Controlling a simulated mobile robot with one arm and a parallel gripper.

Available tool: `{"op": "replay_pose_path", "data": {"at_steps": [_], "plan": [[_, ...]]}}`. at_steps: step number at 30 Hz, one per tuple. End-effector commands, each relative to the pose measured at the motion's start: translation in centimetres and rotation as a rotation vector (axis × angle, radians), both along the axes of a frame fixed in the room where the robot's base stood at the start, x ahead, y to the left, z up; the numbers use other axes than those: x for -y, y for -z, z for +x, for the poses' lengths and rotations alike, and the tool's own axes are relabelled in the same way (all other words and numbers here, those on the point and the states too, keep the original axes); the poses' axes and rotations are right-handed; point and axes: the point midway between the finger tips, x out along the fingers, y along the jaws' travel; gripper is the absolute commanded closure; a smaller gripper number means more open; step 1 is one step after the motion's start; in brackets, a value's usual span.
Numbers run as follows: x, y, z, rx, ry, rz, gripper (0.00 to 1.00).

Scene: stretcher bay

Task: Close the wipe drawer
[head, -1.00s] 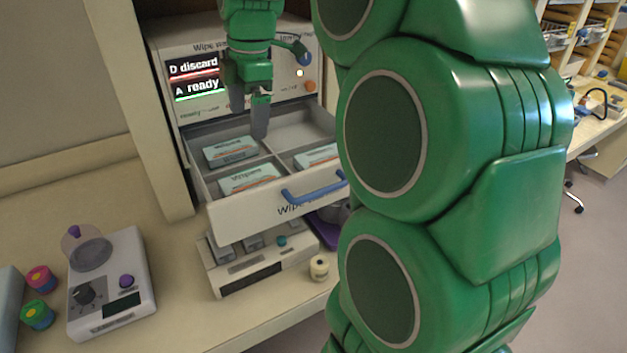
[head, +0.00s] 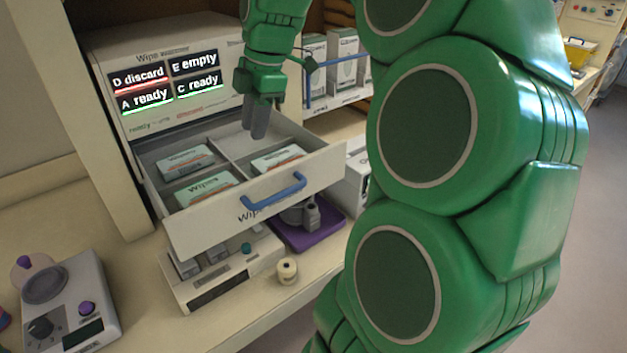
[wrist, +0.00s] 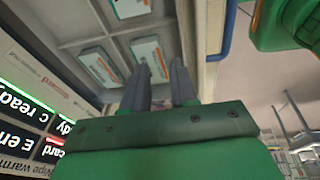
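The wipe drawer (head: 262,213) stands pulled out of the white wipe warmer (head: 112,69). Its blue handle (head: 273,196) is on the front panel, which also shows at the right of the wrist view (wrist: 188,28). Dividers split the drawer; wipe packs lie in the rear-left (head: 186,160), front-left (head: 205,188) and front-right (head: 277,159) compartments. The rear-right compartment is partly hidden by my gripper (head: 257,130). My gripper points down over that right part, behind the front panel and away from the handle. Its two fingers are apart with nothing between them in the wrist view (wrist: 160,65).
The warmer's display (head: 165,82) reads D discard, E empty, A ready, C ready. A device (head: 222,268) and a purple tray (head: 306,232) sit below the drawer. A small spool (head: 287,271) stands at the counter edge. Shelves with boxes (head: 342,70) are at right.

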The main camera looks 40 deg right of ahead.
Motion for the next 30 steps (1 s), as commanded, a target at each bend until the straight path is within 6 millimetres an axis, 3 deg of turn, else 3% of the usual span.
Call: {"op": "replay_pose_path", "data": {"at_steps": [1, 5, 15, 24, 30], "plan": [[1.5, 0.4, -1.1, 0.007, 0.017, 0.023, 0.81], [4.5, 1.3, -3.5, 0.034, 0.044, 0.069, 1.0], [9.9, 3.4, -9.9, 0.14, 0.086, 0.164, 1.0], [11.9, 4.6, -14.9, 0.268, 0.095, 0.212, 1.0], [12.2, 5.0, -16.7, 0.333, 0.09, 0.222, 1.0]]}}
